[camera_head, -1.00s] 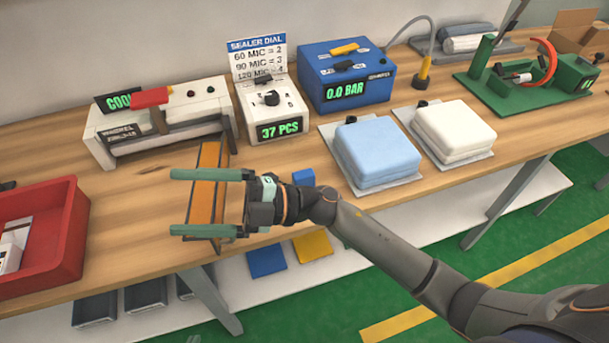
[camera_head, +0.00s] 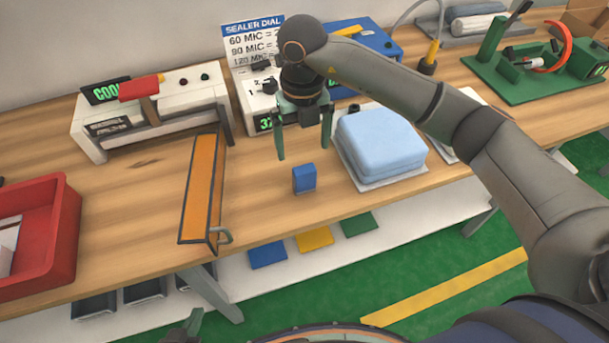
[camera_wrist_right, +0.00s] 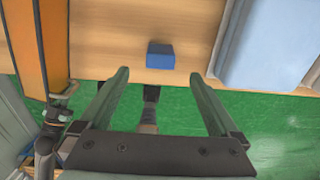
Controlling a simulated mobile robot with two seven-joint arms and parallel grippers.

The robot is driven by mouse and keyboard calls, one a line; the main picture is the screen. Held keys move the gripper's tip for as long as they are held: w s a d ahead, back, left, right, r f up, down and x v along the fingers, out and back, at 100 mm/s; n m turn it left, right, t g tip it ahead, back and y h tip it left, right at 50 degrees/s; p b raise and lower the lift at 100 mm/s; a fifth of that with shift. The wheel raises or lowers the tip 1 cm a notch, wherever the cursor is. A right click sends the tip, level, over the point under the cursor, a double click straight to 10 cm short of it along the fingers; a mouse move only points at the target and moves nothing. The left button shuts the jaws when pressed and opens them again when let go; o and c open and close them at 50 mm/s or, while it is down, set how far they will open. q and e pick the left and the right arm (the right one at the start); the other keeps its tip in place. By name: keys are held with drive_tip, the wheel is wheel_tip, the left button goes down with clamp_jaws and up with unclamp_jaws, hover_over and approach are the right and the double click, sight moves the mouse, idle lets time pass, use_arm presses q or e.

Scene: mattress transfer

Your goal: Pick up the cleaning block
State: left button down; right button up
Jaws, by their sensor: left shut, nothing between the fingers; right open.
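The small blue cleaning block (camera_head: 304,179) stands upright on the wooden bench, near its front edge. My right gripper (camera_head: 303,152) is open and points down above and a little behind the block in the head view. In the right wrist view the block (camera_wrist_right: 160,55) lies ahead of the open fingertips (camera_wrist_right: 159,75), about midway between them and apart from both. My left gripper (camera_head: 190,323) shows only in part at the bottom of the head view, low in front of the bench, shut and well away from the block.
An orange hinged bar (camera_head: 201,185) with a handle lies left of the block. A light blue folded stack (camera_head: 380,140) sits close on its right. The sealer (camera_head: 165,115) and control boxes stand behind. A red bin (camera_head: 65,235) is at far left. Bench around the block is clear.

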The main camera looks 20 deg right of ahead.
sight(304, 169)
wheel_tip(304, 169, down, 10)
drive_tip(key=shift+s+d+r+p, duration=0.1)
drive_tip(key=shift+s+r+p, duration=0.1)
drive_tip(key=shift+p, duration=0.5)
drive_tip(key=c, duration=1.5)
